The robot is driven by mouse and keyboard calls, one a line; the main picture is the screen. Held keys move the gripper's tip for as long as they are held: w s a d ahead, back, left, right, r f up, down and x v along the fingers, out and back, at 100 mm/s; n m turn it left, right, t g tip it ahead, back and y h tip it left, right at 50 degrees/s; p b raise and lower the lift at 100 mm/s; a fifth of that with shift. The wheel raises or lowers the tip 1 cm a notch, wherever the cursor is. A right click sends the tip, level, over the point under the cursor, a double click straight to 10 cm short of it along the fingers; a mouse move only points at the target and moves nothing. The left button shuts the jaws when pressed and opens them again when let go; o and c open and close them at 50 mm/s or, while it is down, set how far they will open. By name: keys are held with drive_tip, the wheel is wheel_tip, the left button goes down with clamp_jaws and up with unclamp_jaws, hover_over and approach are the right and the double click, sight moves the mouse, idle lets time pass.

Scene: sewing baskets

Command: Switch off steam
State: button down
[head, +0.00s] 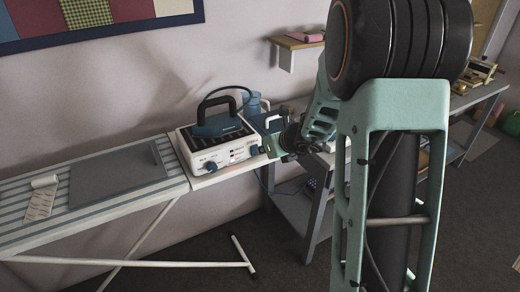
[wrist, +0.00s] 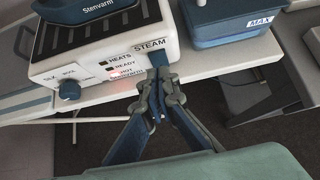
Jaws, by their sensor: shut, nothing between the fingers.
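The white steam station (head: 202,153) sits at the right end of the ironing board, with a dark iron (head: 217,126) on top. It also shows in the wrist view (wrist: 95,50), with a STEAM label at its right front corner and a lit red HOT light. A blue dial (wrist: 69,90) is on the left of its front, beside fabric settings. My gripper (wrist: 160,78) is shut and empty, its fingertips right below the STEAM label at the front's right edge. In the head view my gripper (head: 268,148) is at the station's right end.
A blue water tank (wrist: 228,24) marked MAX stands just right of the station. The ironing board (head: 115,215) holds a grey sheet (head: 115,178) and a small roll (head: 42,195). A grey workbench (head: 295,207) stands behind my arm.

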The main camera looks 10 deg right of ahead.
drive_tip(key=w+r+p+v, duration=0.1)
drive_tip(key=p+v, duration=0.2)
drive_tip(key=v, duration=0.7)
drive_tip(key=shift+s+r, duration=0.25)
drive_tip(key=shift+s, duration=0.05)
